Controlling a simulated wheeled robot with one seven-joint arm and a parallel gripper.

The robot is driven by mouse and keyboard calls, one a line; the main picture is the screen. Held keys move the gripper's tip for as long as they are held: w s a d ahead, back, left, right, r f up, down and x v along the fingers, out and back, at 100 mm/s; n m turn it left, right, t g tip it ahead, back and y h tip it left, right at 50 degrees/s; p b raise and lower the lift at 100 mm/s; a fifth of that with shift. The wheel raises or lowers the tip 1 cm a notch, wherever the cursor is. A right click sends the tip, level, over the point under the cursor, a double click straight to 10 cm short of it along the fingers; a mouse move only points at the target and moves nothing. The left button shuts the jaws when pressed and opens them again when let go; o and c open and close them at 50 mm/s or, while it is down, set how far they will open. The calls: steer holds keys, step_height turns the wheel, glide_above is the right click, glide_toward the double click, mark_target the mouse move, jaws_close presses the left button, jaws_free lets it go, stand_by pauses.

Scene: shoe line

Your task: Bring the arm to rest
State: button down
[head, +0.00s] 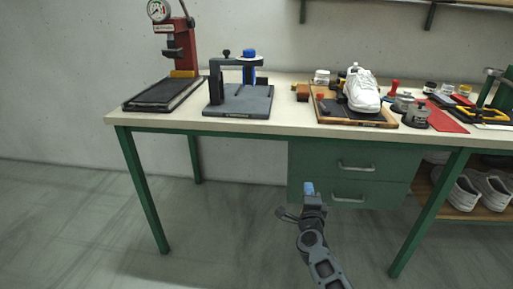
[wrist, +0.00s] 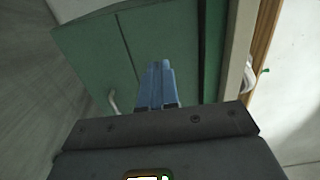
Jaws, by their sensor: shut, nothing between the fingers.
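My gripper (head: 309,187) has blue fingertips and is raised in front of the workbench, near the green drawer unit under the tabletop. In the wrist view the blue fingers (wrist: 157,85) are pressed together with nothing between them. Behind them the green drawer unit (wrist: 95,65) shows with a metal handle. My arm reaches up from the bottom of the head view and is bent at the joints.
The workbench (head: 290,127) carries a red press (head: 181,45), a grey fixture (head: 240,101), a white shoe (head: 362,92) on a wooden board and several tools. More shoes (head: 463,194) sit on a lower shelf at right. The floor at left is clear.

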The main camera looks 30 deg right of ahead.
steer(key=shift+s, duration=0.1)
steer(key=s+a+r+n+t+y+p, duration=0.15)
steer(key=s+a+n, duration=0.3)
steer(key=s, duration=0.55)
steer(key=s+a+n+y+p, duration=0.1)
steer(key=s+a+n+y, duration=0.15)
steer(key=s+n, duration=0.45)
steer(key=s+a+r+n+y+p, duration=0.1)
steer(key=s+a+n+y, duration=0.3)
steer(key=s, duration=0.8)
steer(key=s+a+r+n+g+y+p, duration=0.1)
steer(key=s+a+r+n, duration=0.3)
steer(key=s+r, duration=0.4)
steer(key=s+a+r+n+y+p, duration=0.1)
steer(key=s+a+r+n, duration=0.4)
steer(key=s, duration=0.7)
step_height(320, 180, up, 4)
steer(key=shift+a+r+g+p, duration=0.15)
steer(key=shift+a+g+p, duration=0.25)
steer(key=shift+a, duration=0.6)
steer(key=shift+w, duration=0.1)
